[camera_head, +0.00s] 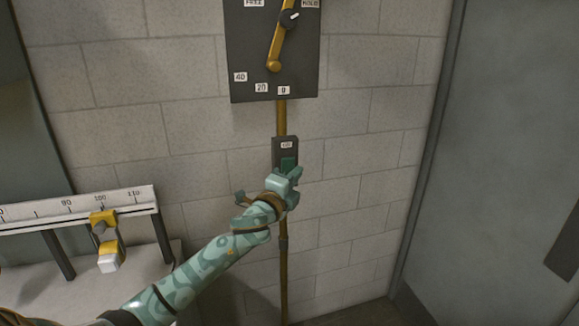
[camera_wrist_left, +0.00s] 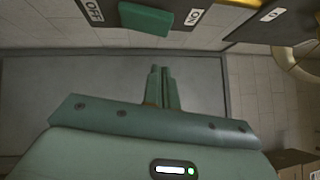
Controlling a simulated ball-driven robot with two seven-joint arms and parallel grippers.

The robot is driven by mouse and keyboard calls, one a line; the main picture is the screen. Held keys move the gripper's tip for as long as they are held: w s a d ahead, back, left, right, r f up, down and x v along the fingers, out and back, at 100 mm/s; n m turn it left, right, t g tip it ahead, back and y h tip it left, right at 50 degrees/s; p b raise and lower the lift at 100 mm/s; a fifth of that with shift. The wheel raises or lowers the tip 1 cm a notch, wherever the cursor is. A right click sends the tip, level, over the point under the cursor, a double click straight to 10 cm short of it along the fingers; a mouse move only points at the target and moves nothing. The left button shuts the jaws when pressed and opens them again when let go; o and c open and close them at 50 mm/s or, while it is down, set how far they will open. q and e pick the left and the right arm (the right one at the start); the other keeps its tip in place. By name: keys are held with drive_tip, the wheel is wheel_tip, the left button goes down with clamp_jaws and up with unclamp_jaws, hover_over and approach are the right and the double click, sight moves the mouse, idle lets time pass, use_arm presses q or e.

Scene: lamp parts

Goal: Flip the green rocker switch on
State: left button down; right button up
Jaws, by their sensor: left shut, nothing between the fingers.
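The green rocker switch (camera_head: 288,162) sits on a small dark box (camera_head: 284,142) on the wall, below a larger dark panel. In the left wrist view the green rocker (camera_wrist_left: 146,18) shows at the top edge, between an OFF label (camera_wrist_left: 94,10) and an ON label (camera_wrist_left: 194,17). I cannot tell which side is pressed. My left gripper (camera_head: 296,172) is at the lower part of the box and partly covers it. In the left wrist view its fingers (camera_wrist_left: 163,70) are shut and empty, with a gap in the picture below the rocker. My right gripper is out of view.
The dark panel (camera_head: 245,50) above carries a yellow lever (camera_head: 278,45). A yellow conduit (camera_head: 282,118) runs down the wall to the box. A ruler rail (camera_head: 80,208) with a yellow slider (camera_head: 104,222) stands at left. A grey door (camera_head: 490,150) is at right.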

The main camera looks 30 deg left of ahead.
sight(289, 167)
use_arm(q)
drive_tip(key=shift+w+a+r, duration=0.2)
drive_tip(key=shift+w+a, duration=0.3)
drive_tip(key=shift+a, duration=0.25)
drive_tip(key=shift+w+a+r, duration=0.15)
drive_tip(key=shift+w+a, duration=0.35)
drive_tip(key=shift+a, duration=0.2)
